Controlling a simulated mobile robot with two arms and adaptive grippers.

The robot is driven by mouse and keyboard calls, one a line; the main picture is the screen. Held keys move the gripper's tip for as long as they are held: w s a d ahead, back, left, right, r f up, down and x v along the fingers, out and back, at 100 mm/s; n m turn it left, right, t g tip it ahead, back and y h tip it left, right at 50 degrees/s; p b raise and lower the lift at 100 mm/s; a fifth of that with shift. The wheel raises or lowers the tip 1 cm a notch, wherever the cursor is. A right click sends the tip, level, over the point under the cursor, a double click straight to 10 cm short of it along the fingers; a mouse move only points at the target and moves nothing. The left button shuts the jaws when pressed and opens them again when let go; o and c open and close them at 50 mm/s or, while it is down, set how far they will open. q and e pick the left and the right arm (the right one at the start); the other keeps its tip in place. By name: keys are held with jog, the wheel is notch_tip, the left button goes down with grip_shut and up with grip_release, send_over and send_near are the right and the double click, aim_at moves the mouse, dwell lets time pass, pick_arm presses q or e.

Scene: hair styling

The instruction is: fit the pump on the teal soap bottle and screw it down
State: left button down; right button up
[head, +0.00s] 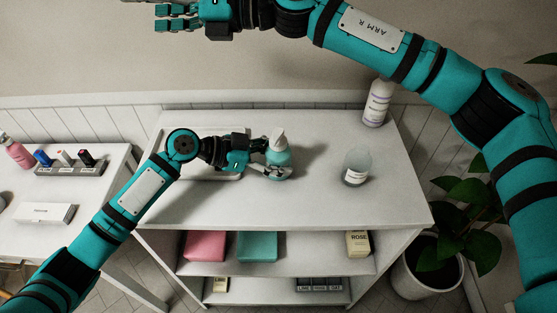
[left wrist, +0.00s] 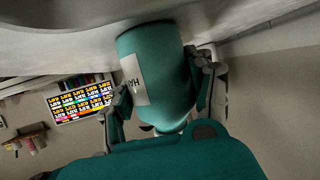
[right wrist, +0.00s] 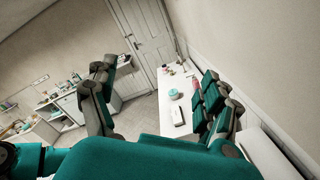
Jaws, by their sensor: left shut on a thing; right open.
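The teal soap bottle (head: 279,157) is upright on the white table top (head: 250,208), with a white pump-like top (head: 278,136) at its upper end. I cannot tell whether that top is screwed down. My left gripper (head: 277,172) is shut around the bottle's body from the left. In the left wrist view the bottle (left wrist: 168,62) shows upside down between the two fingers, with its white label partly hidden by a finger. My right gripper (head: 176,16) is open and empty, high at the top left of the head view. The right wrist view shows nothing between its fingers (right wrist: 153,95).
A clear bottle (head: 356,166) stands to the right and a white bottle (head: 377,104) at the back right. A side table (head: 85,204) is left, a plant (head: 430,255) right.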

aim_at(279, 131)
jog(key=w+d+r+m+t+h, duration=0.25)
jog(key=w+m+t, duration=0.45)
jog(key=w+t, duration=0.4)
jog(key=w+d+f+m+t+h, duration=0.1)
jog(key=w+d+f+m+h, duration=0.45)
jog(key=d+f+h, duration=0.2)
jog(key=s+d+f+n+g+h, duration=0.1)
jog(key=s+d+f+g+h, duration=0.15)
jog(key=f, duration=0.45)
jog(key=s+d+f+n+g+h, duration=0.2)
jog(key=s+f+g+h, duration=0.15)
jog(key=f, duration=0.35)
jog(key=s+d+f+n+g, duration=0.1)
jog(key=s+g, duration=0.1)
jog(key=s, duration=0.2)
jog(key=s+d+f+n+g+h, duration=0.1)
jog(key=s+d+n+g, duration=0.1)
jog(key=s, duration=0.2)
jog(key=s+d+f+n+g+h, duration=0.1)
jog(key=s+f+g, duration=0.1)
jog(key=s+g, duration=0.1)
jog(key=shift+s+d+f+n, duration=0.1)
jog(key=shift+s+d+n, duration=0.15)
jog(key=shift+s, duration=0.2)
jog(key=shift+a, duration=0.1)
